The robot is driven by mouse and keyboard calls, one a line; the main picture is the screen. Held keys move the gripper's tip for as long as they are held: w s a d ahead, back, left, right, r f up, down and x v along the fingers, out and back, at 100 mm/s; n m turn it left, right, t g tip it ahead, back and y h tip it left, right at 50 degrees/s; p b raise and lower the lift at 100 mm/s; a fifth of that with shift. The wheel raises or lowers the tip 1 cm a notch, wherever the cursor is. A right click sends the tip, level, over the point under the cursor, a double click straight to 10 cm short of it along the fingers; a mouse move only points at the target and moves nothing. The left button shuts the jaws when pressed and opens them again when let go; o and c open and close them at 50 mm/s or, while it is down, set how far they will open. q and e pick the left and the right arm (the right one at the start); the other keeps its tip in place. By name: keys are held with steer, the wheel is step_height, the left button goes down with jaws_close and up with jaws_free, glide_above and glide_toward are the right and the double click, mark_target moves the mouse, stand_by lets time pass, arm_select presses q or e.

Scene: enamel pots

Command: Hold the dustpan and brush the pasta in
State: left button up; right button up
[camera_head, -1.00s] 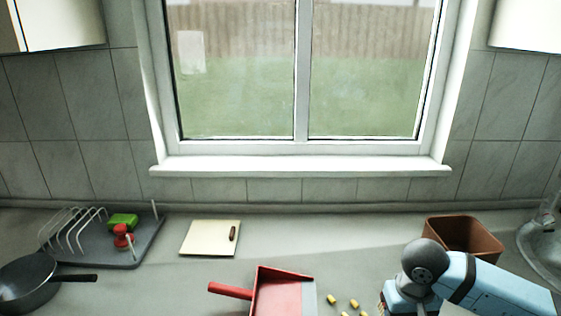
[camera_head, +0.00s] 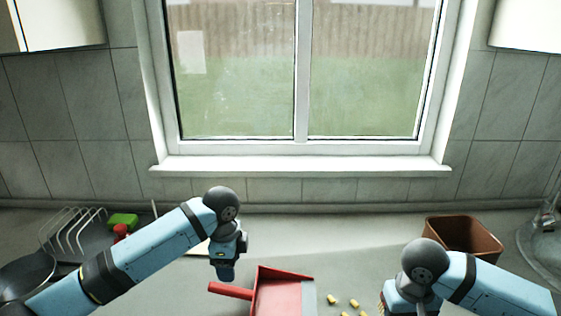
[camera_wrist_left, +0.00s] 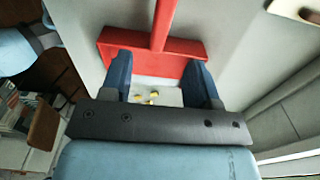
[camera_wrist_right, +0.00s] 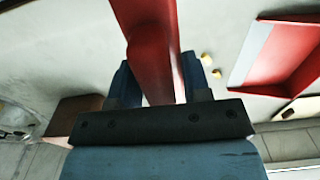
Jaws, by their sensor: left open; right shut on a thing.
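The red dustpan (camera_head: 282,296) lies on the counter, its handle (camera_head: 231,290) pointing left and its grey lip at right. Several yellow pasta pieces (camera_head: 354,302) lie right of the lip. My left gripper (camera_head: 226,276) is open and empty above the handle; in the left wrist view the handle (camera_wrist_left: 165,22) runs up past its fingers (camera_wrist_left: 160,82). My right gripper (camera_wrist_right: 164,88) is shut on the red handle of the brush (camera_wrist_right: 150,38). In the head view my right arm hides most of the brush, right of the pasta.
A brown bin (camera_head: 462,235) stands at right beside the sink (camera_head: 540,255). At left are a dish rack (camera_head: 75,228) with a green item (camera_head: 123,220) and a dark pan (camera_head: 25,270). My left arm partly covers these and a cutting board. The back middle counter is clear.

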mark_target(231, 288)
arm_select(q)
steer(key=shift+w+a, duration=0.15)
steer(key=shift+a, duration=0.05)
steer(key=shift+f, duration=0.3)
step_height(231, 288, down, 11)
steer(key=shift+f, duration=0.1)
steer(key=shift+c, duration=0.2)
steer(key=c, duration=0.9)
